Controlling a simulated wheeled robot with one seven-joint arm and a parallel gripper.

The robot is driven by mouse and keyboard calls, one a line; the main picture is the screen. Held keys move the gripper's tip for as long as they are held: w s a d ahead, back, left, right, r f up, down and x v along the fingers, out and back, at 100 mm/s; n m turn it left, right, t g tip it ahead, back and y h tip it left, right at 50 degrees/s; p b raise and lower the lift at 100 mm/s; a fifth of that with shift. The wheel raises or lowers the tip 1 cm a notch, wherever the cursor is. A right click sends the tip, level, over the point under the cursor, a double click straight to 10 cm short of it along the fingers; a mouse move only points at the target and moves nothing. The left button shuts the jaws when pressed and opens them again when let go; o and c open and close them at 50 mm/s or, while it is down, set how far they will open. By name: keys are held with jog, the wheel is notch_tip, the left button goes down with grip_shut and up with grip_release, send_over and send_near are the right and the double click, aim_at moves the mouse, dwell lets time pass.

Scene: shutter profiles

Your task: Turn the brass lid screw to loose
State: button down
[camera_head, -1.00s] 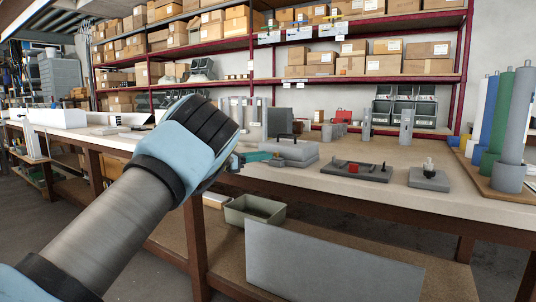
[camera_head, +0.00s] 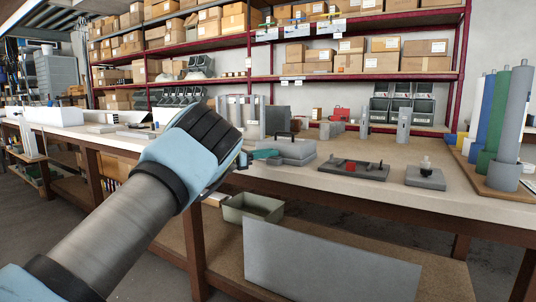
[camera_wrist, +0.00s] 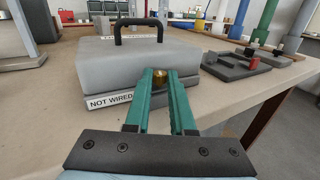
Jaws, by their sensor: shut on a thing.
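The brass lid screw (camera_wrist: 159,77) is on the near face of a grey lidded box (camera_wrist: 120,65), at its right part in the wrist view. My gripper (camera_wrist: 160,76) has its two green fingers shut on the screw, one on each side. The box has a black handle (camera_wrist: 138,24) on top and a "NOT WIRED" label (camera_wrist: 109,101) at its lower front. In the head view the box (camera_head: 292,150) stands on the bench edge, with my gripper (camera_head: 262,154) at its left side. The screw is hidden in the head view. I cannot tell how far it is turned.
A dark plate with a red part (camera_head: 352,170) and a grey block with a black knob (camera_head: 426,177) lie right of the box. Coloured rolls (camera_head: 490,125) stand at the far right. A grey-green bin (camera_head: 253,207) is on the lower shelf.

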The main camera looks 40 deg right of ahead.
jog(key=shift+f, duration=0.1)
dwell(0.3)
